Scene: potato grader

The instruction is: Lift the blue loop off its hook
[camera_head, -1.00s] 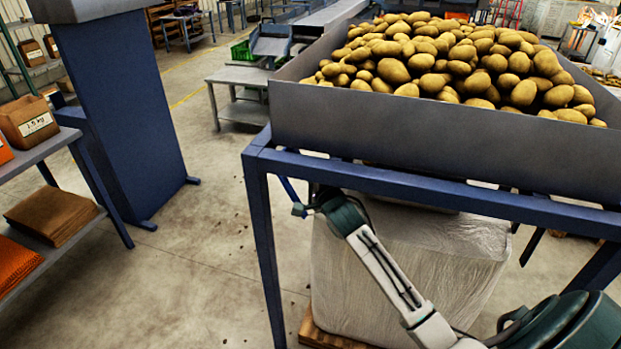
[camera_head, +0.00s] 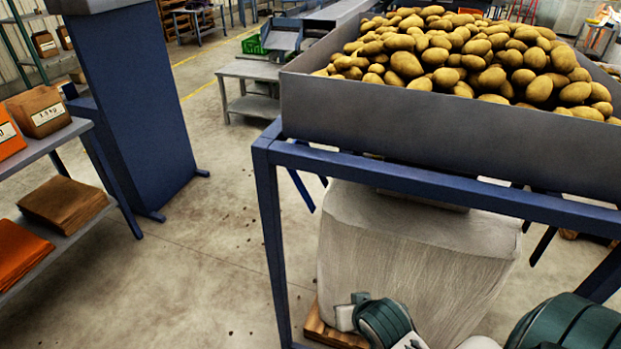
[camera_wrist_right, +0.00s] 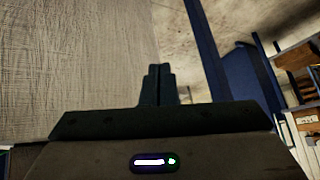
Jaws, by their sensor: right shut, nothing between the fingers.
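I cannot make out a blue loop or its hook in either view. My right gripper (camera_wrist_right: 157,84) is shut and empty in the right wrist view, its two dark fingers together beside a pale wrapped surface. In the head view my right arm's wrist end is low, in front of the wrapped block (camera_head: 400,260) under the hopper stand; its fingertips are not clear there. My left gripper is in neither view.
A grey hopper (camera_head: 420,137) full of potatoes (camera_head: 480,55) rests on a blue stand (camera_head: 275,230). The wrapped block sits on a wooden pallet (camera_head: 328,335). A shelf (camera_head: 60,140) with paper bags (camera_head: 40,112) and a blue column (camera_head: 130,110) stand left.

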